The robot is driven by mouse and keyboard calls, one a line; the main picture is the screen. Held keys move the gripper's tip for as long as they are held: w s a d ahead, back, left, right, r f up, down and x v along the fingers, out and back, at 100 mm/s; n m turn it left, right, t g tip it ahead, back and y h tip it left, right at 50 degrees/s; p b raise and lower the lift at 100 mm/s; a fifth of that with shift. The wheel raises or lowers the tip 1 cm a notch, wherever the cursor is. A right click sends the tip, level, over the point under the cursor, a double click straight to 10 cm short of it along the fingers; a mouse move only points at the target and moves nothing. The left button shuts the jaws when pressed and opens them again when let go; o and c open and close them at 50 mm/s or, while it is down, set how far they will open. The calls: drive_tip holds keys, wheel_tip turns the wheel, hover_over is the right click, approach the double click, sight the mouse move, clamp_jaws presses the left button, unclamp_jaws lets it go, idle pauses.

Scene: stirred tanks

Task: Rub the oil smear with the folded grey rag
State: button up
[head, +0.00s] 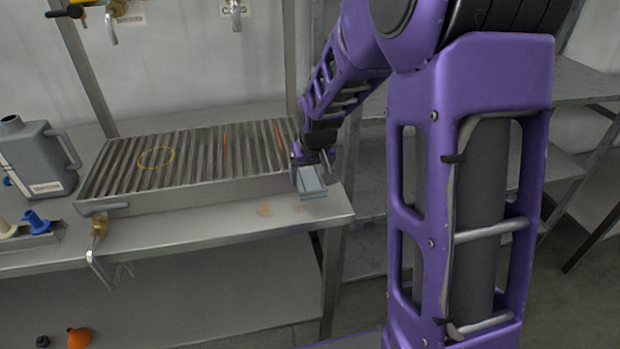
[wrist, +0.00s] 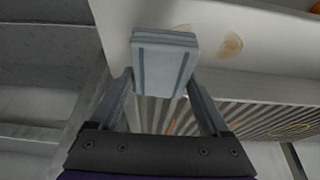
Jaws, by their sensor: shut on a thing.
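The folded grey rag (head: 312,183) is a flat grey-blue pad with darker stripes. It also shows in the wrist view (wrist: 163,63), held between the two fingers. My gripper (head: 307,166) is shut on the rag, at the right end of the bench; it also shows in the wrist view (wrist: 160,88). The oil smear (head: 264,210) is a small tan patch on the bench's front strip, left of the rag in the head view. In the wrist view the smear (wrist: 230,45) lies right of the rag, apart from it. I cannot tell whether the rag touches the bench.
A ribbed metal drain tray (head: 150,205) stands behind the smear, with a yellow ring (head: 156,158) on it. A brass tap (head: 99,228) hangs at its front left. A grey jug (head: 37,157) stands at the left. The bench strip (head: 200,238) around the smear is clear.

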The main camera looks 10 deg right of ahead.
drive_tip(key=shift+r, duration=0.2)
drive_tip(key=shift+r+p, duration=1)
drive_tip(key=shift+r, duration=0.55)
drive_tip(key=shift+s+f, duration=0.1)
